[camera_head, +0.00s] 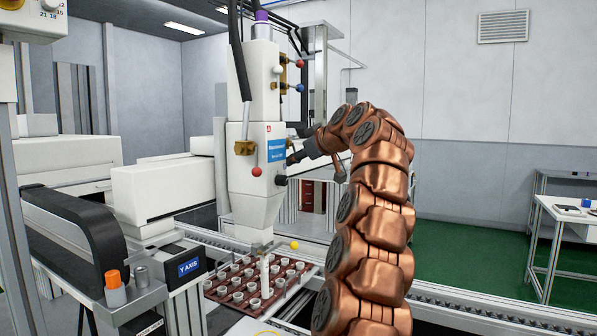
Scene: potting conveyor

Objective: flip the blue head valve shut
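The blue-knobbed valve (299,88) is on the right side of the white dispensing head (262,85), on a brass fitting. A red-knobbed valve (299,63) sits just above it, and a white knob (277,69) is to its left. My copper arm rises at right and bends left at the top. My dark gripper (293,159) is at the right side of the lower head, below the blue knob and apart from it. Its fingers are small and dark, so I cannot tell if they are open or shut.
Below the head, a brown tray (222,299) holds several small white pots on the conveyor. An orange-capped bottle (115,290) stands at left. A white table (568,214) is at right.

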